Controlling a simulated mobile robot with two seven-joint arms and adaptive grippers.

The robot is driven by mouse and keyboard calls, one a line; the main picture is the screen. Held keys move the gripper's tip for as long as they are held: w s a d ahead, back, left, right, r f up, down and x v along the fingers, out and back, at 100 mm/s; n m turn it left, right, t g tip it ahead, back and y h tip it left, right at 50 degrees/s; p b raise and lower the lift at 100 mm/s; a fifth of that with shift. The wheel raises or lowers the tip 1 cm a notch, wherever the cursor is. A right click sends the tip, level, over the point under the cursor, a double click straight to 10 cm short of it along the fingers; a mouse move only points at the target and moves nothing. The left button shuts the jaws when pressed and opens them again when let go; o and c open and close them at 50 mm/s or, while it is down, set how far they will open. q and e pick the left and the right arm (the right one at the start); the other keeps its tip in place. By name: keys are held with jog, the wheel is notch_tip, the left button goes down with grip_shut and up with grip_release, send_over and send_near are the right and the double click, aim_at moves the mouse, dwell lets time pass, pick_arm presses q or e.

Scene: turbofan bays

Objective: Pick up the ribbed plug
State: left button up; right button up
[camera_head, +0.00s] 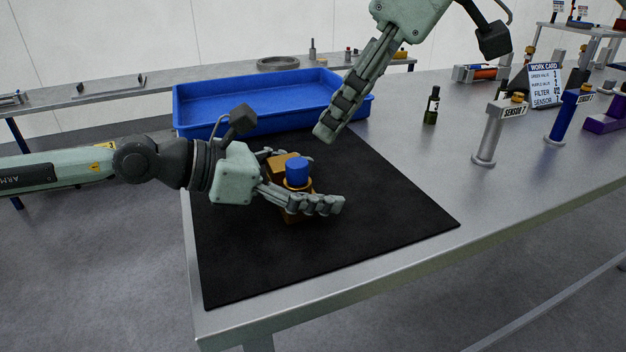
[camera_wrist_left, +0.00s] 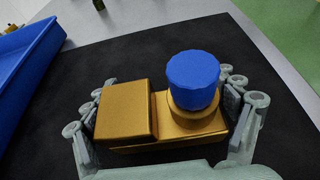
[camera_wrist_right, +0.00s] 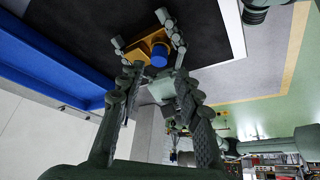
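A blue plug (camera_head: 297,171) with faceted sides stands upright in the round collar of a brass-coloured block (camera_wrist_left: 125,112). The plug also shows in the left wrist view (camera_wrist_left: 193,80) and, small, in the right wrist view (camera_wrist_right: 159,55). My left gripper (camera_head: 308,182) has its fingers on opposite sides of the brass block, apparently touching it, with the plug sticking up uncovered between them. Whether the block rests on the mat is hard to tell. My right gripper (camera_wrist_right: 156,82) is open and empty, pointing down above and behind the block; it also shows in the head view (camera_head: 326,132).
A black mat (camera_head: 390,215) lies under the block on the metal bench. A blue tray (camera_head: 245,100) stands just behind. A small dark bottle (camera_head: 431,106), a sensor 2 post (camera_head: 490,135), a blue post (camera_head: 567,115) and a work card (camera_head: 545,86) stand right. The mat's right side is clear.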

pick_arm(q)
jog(key=c, duration=0.7)
jog(key=shift+c, duration=0.6)
pick_arm(e)
jog(key=o, duration=0.4)
jog(key=shift+c, duration=0.2)
notch_tip(320, 180, up, 4)
jog(key=n+g+h, duration=0.2)
jog(key=n+h, duration=0.2)
jog(key=n, duration=0.9)
send_over(297, 162)
jog(key=r+n+h, duration=0.1)
jog(key=n, duration=0.1)
jog(key=shift+n+g, duration=0.3)
jog(key=shift+n, duration=0.1)
jog(key=f, duration=0.6)
jog(key=shift+w+a+f, duration=0.1)
jog(key=shift+w+f, duration=0.15)
jog(key=shift+s+f, duration=0.15)
jog(key=shift+f, duration=1.2)
jog(key=shift+s+f, duration=0.15)
jog(key=shift+f, duration=1.15)
